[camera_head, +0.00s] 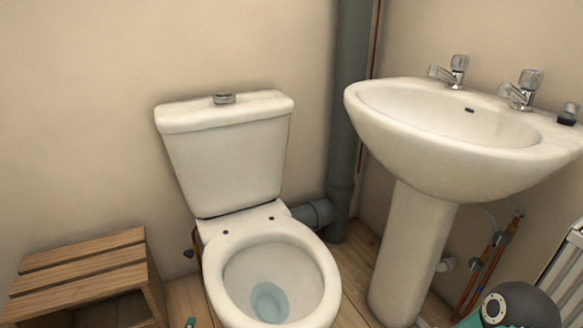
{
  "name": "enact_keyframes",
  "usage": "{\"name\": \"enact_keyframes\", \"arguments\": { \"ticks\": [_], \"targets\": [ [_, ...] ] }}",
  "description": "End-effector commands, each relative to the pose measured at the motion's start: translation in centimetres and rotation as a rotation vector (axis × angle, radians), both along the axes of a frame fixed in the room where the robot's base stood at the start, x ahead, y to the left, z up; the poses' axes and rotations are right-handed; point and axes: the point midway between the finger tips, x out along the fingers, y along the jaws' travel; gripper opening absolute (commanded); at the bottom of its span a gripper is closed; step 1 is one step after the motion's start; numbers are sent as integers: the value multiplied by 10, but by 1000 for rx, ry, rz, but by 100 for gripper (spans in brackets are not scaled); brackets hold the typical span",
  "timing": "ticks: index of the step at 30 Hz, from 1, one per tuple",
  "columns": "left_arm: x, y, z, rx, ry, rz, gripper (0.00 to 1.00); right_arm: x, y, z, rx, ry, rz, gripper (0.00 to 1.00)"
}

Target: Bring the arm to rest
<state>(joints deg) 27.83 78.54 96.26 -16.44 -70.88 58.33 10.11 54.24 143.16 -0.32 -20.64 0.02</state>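Neither gripper shows in the head view. A dark grey rounded part with a pale round face at the lower right edge looks like a link of my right arm, with a teal piece beside it. A small dark and teal bit shows at the bottom edge, left of the toilet bowl, too little of it to tell what it is. No object is seen in any gripper.
A white toilet (228,160) with an open bowl stands in the middle. A pedestal basin (410,250) with two taps is at right. A grey soil pipe (347,110) runs up between them. A slatted wooden crate (85,262) sits at lower left. Copper pipes (490,265) run beside the pedestal.

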Motion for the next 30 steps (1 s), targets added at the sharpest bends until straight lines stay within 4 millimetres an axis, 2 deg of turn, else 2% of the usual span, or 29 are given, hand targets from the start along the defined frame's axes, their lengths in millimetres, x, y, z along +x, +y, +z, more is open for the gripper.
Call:
{"name": "enact_keyframes", "arguments": {
  "ticks": [5,8,11,15,22,24,30],
  "targets": [
    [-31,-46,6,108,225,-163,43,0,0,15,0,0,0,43],
    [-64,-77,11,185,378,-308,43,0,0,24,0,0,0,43],
    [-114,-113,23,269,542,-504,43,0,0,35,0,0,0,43],
    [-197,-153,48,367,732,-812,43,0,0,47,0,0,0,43],
    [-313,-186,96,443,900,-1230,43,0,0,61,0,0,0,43],
    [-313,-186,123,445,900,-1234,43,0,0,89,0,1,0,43],
    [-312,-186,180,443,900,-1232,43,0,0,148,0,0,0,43]
  ]
}}
